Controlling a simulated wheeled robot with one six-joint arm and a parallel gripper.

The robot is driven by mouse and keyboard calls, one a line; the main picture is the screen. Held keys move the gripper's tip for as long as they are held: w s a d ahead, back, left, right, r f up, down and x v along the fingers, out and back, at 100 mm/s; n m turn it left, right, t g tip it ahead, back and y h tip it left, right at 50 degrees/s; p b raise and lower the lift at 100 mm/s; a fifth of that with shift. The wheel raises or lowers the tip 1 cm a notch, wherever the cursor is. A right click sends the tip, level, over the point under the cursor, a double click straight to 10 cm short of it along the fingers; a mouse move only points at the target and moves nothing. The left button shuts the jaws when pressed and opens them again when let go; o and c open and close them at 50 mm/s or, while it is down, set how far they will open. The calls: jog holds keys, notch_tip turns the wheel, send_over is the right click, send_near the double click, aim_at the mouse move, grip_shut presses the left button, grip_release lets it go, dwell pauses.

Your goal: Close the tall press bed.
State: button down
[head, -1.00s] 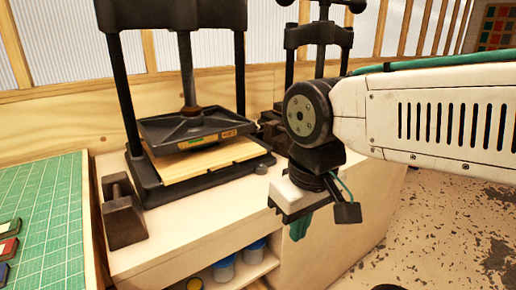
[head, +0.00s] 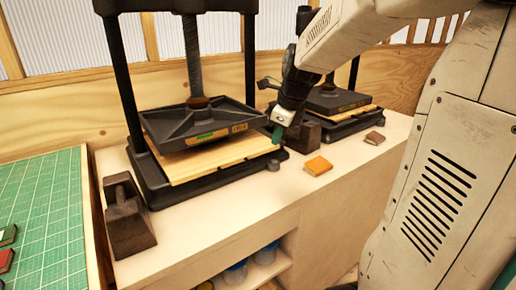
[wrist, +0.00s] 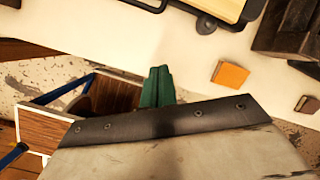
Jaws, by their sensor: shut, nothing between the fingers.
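The tall press (head: 122,85) stands at the left of the bench, with dark posts and a central screw. Its pale wooden bed (head: 225,155) sticks out toward the front, under the dark platen (head: 190,122). A corner of that press's bed and dark base (wrist: 235,18) shows at the top of the wrist view. My gripper (head: 277,134) has green fingers, shut and empty, by the right end of the bed in the head view. I cannot tell whether they touch it. The fingers (wrist: 157,84) point toward the bench edge in the wrist view.
A second press (head: 335,102) stands behind my gripper at right. An orange book (head: 317,166) and a brown book (head: 374,138) lie on the bench. A dark weight (head: 128,218) stands left of the tall press, beside a green mat (head: 45,215).

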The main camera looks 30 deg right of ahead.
jog(key=w+d+f+m, duration=0.2)
jog(key=w+d+m, duration=0.2)
jog(key=d+m, duration=0.2)
jog(key=w+f, duration=0.7)
jog(key=f, duration=0.2)
jog(key=shift+w+a+t, duration=0.15)
jog(key=shift+w+t, duration=0.05)
jog(key=shift+t, duration=0.1)
